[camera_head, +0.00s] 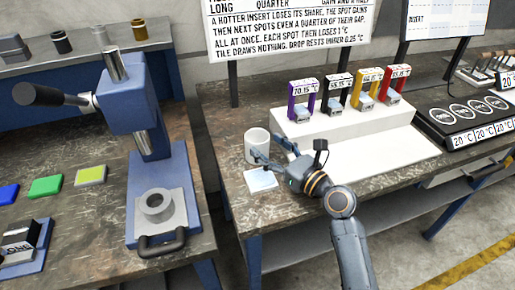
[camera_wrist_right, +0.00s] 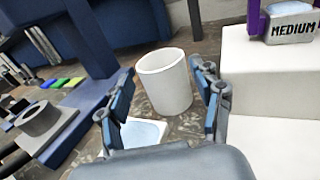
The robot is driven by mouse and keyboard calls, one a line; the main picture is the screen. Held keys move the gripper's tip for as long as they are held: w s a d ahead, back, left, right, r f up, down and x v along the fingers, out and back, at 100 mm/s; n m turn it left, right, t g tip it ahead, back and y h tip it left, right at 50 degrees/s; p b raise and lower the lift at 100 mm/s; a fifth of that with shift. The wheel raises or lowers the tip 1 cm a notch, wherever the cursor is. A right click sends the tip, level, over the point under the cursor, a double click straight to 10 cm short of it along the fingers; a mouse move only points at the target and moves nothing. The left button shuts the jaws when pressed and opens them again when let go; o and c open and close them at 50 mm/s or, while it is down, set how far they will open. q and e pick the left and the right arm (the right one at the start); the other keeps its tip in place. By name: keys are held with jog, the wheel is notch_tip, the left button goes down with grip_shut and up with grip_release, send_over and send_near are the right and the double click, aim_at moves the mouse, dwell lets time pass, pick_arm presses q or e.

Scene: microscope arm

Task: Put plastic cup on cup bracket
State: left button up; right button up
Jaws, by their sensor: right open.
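The white plastic cup (camera_head: 257,146) stands upright on the right-hand table, near its left edge. In the right wrist view the cup (camera_wrist_right: 165,82) shows between the two fingers and a little beyond them. My right gripper (camera_head: 272,152) is open and empty, close to the cup on its right, near side. I cannot tell whether the fingers touch it. A white square pad with a pale blue top (camera_head: 261,181) lies just in front of the cup. No part is clearly marked as the cup bracket. A grey ring holder (camera_head: 156,205) sits on the blue press at left. My left gripper is not in view.
A white step block (camera_head: 345,122) with several coloured, labelled holders stands right of the cup. A black panel with round plates (camera_head: 468,113) is further right. The blue press (camera_head: 135,115) stands on the left table, across a gap. A sign rises behind.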

aim_at(250, 132)
jog(key=x, duration=0.5)
jog(key=shift+w+f, duration=0.1)
jog(key=shift+f, duration=0.1)
jog(key=c, duration=1.1)
jog(key=shift+o, duration=0.2)
jog(key=shift+r, duration=0.1)
